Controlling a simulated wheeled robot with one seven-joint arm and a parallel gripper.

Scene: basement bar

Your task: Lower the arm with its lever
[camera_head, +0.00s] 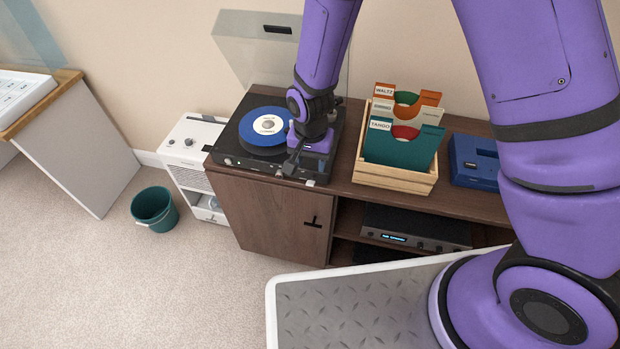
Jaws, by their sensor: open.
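The record player (236,149) sits on the left end of a brown cabinet, with its clear lid (245,48) standing open behind it. A blue record (263,127) with a pale centre label lies on the platter. My gripper (291,164) points down over the right front part of the player, just right of the record. Its dark fingers appear apart near the deck. The gripper and arm cover the right side of the deck. The tonearm and its lever are hidden or too small to make out, so I cannot tell whether the fingers touch either one.
A wooden crate (397,178) of record sleeves with tabs stands right of the player, close to my arm. A blue box (472,160) lies farther right. An amplifier (415,229) sits on the shelf below. A white unit (190,140) and green bucket (154,208) stand left.

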